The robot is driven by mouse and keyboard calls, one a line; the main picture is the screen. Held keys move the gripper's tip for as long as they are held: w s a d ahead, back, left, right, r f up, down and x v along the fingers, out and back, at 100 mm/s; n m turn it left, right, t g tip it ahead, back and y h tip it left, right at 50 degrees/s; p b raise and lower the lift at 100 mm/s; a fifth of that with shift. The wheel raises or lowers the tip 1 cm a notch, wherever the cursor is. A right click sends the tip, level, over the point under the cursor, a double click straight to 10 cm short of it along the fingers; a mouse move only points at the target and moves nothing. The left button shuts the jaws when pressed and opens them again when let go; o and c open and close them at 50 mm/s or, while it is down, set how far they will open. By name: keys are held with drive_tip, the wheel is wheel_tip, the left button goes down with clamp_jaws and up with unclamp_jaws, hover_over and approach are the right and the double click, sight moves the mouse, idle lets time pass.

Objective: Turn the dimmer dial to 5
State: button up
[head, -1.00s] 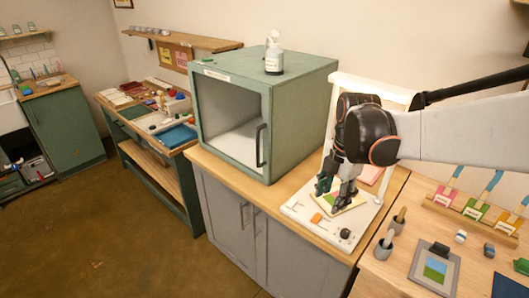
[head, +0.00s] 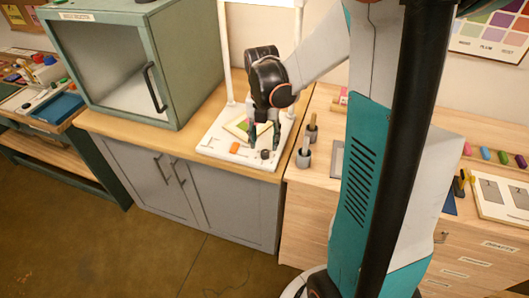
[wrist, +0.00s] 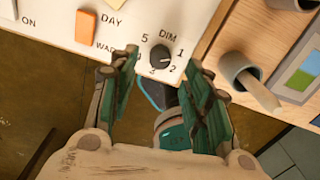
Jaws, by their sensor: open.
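The dimmer dial (wrist: 160,56) is a small dark round knob on a white panel (wrist: 60,40), with DIM, 5, 1 and 2 printed around it. Its pointer setting is too small to read surely. The dial also shows in the head view (head: 265,154) near the panel's front right corner. My gripper (wrist: 161,64) is open, with one teal finger on each side of the dial in the wrist view. In the head view my gripper (head: 264,143) is down by the dial. I cannot tell whether the fingers touch it.
An orange switch (wrist: 86,25) marked DAY sits left of the dial. A small framed green picture (head: 240,128) lies on the panel behind. Grey pots with wooden handles (head: 304,157) stand just to the right. A green cabinet (head: 165,60) stands to the left.

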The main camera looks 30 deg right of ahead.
sight(265, 151)
wheel_tip(265, 151, down, 5)
drive_tip(key=shift+r+b, duration=0.1)
drive_tip(key=shift+b, duration=0.55)
clamp_jaws()
